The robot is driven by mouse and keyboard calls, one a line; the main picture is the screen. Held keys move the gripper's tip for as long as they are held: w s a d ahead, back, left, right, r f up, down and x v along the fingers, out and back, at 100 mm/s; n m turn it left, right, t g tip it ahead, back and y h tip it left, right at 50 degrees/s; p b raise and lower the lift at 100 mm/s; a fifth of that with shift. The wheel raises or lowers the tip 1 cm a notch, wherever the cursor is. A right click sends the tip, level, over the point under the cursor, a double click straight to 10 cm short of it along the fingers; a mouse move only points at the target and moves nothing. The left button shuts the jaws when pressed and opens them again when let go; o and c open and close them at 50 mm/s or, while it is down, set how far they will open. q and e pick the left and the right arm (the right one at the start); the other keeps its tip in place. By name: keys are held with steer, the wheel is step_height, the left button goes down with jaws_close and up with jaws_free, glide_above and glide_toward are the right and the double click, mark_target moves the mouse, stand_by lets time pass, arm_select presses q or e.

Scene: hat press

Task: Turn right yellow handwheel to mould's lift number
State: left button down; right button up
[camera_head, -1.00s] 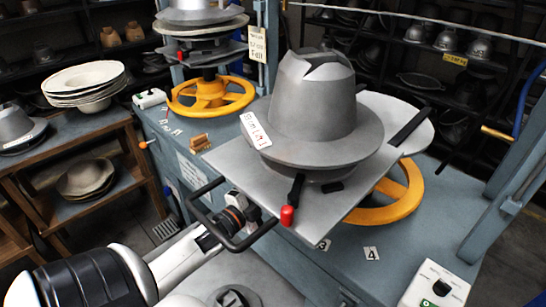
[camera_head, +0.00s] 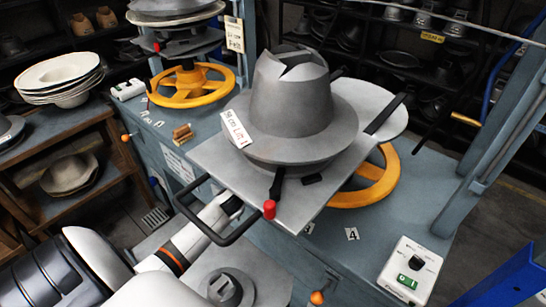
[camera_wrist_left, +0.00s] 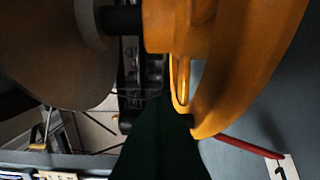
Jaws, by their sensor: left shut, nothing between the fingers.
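The right yellow handwheel (camera_head: 381,182) lies under the grey mould plate (camera_head: 215,160), which hides much of it. The grey mould (camera_head: 290,95) stands on the plate with a white tag (camera_head: 237,130) that seems to read "Lift 1". Number cards lie on the bench, including a "4" (camera_head: 352,233). In the left wrist view the yellow wheel (camera_wrist_left: 250,60) is very close, with a red pointer (camera_wrist_left: 250,147) above a "1" card (camera_wrist_left: 284,168). My left gripper (camera_wrist_left: 160,105) appears as a dark shut shape beside the wheel; contact is unclear. The plate hides it in the head view. My right gripper is not seen.
A black bar handle (camera_head: 215,236) juts from the plate's front left above my left arm. A white switch box (camera_head: 411,268) stands at the bench's right end. A second yellow handwheel (camera_head: 192,98) and stacked moulds stand at the back left. Shelves line the wall.

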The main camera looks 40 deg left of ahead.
arm_select(q)
steer(key=shift+w+a, duration=0.45)
steer(key=shift+a, duration=0.05)
steer(key=shift+w+a+m+h+b, duration=0.3)
steer(key=shift+w+a+h+b, duration=0.1)
steer(key=shift+a, duration=0.15)
steer(key=shift+d+f, duration=0.1)
